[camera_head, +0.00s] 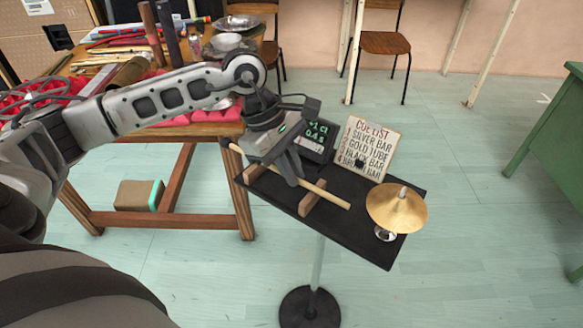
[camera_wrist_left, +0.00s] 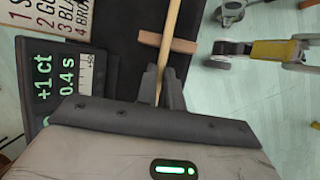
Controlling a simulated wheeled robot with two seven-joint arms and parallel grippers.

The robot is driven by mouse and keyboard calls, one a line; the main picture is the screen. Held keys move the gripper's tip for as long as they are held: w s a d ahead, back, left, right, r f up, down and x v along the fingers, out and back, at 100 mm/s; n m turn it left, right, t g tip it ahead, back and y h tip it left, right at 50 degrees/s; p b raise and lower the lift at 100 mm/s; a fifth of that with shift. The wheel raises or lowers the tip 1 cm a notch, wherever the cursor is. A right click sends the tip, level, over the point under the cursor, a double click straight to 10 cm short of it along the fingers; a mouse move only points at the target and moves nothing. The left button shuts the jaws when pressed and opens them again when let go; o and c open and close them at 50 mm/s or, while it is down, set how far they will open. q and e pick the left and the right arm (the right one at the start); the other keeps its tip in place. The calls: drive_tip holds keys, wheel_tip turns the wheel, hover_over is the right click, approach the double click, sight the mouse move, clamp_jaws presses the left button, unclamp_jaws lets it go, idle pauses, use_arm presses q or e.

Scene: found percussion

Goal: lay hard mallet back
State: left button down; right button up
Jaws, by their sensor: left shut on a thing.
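The hard mallet, a pale wooden stick (camera_head: 333,198) with a dark end at the left, lies across the black stand top. My left gripper (camera_head: 296,180) is shut on its stick, which also shows in the left wrist view (camera_wrist_left: 172,22) between the fingers (camera_wrist_left: 160,92). The stick passes over a wooden rest block (camera_head: 313,199), also seen in the wrist view (camera_wrist_left: 168,42). A second rest block (camera_head: 252,174) is near the dark end, partly behind my gripper. I cannot tell whether the stick touches the blocks. My right gripper is out of view.
The black stand top (camera_head: 350,226) also carries a small brass cymbal (camera_head: 397,210), a cue list card (camera_head: 365,147) and a display (camera_head: 318,137) reading "+1 ct, 0.4 s". A cluttered wooden table (camera_head: 190,130) stands at the left.

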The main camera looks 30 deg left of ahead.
use_arm(q)
drive_tip(key=c, duration=1.5)
unclamp_jaws()
drive_tip(key=shift+o, duration=0.2)
drive_tip(key=shift+a+r, duration=0.15)
drive_tip(key=shift+r, duration=0.1)
drive_tip(key=v, duration=1.5)
drive_tip(key=shift+r+b, duration=0.2)
drive_tip(key=shift+b, duration=0.2)
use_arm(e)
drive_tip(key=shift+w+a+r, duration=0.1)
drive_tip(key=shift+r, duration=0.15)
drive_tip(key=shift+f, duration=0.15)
